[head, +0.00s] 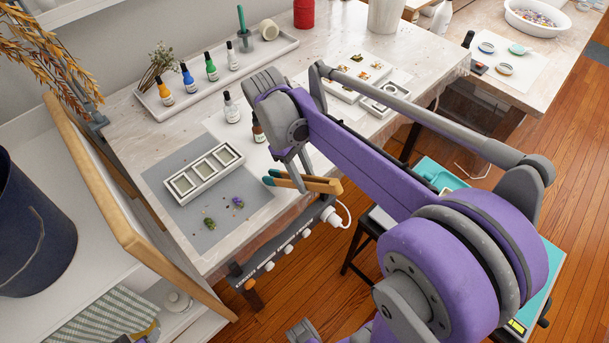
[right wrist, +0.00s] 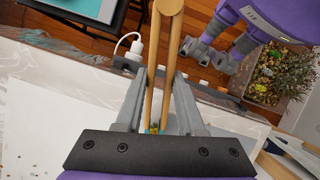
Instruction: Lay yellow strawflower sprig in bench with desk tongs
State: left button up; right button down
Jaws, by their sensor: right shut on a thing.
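My right gripper (head: 292,168) is shut on the desk tongs (head: 318,184), light wooden arms with teal tips. The tongs also run between the fingers of my right gripper (right wrist: 160,115) in the right wrist view. A small yellow-green bit (right wrist: 153,129) shows by the tong tips; I cannot tell whether it is the strawflower. A white tray with three square compartments (head: 241,157) lies on the grey mat, left of the tongs. A green sprig (head: 209,223) and a purple sprig (head: 238,202) lie on the mat. My left gripper (right wrist: 204,54) appears open and empty in the right wrist view.
The grey mat (head: 166,180) lies on the white worktable near its front edge. Dropper bottles (head: 188,78) stand in a long tray behind. A small white bottle (head: 231,107) stands nearer. A wooden frame (head: 130,215) leans at the left. A white plug (head: 334,217) sits at the front edge.

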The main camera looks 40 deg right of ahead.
pick_arm(q)
notch_tip(320, 180, up, 7)
jog(key=w+p, duration=0.2)
jog(key=p, duration=0.3)
jog(key=shift+w+r+t, duration=0.15)
jog(key=shift+w+t, duration=0.15)
jog(key=shift+w, duration=0.05)
pick_arm(e)
notch_tip(320, 180, up, 10)
pick_arm(q)
jog(key=shift+s, duration=0.1)
pick_arm(e)
jog(key=shift+f, duration=0.1)
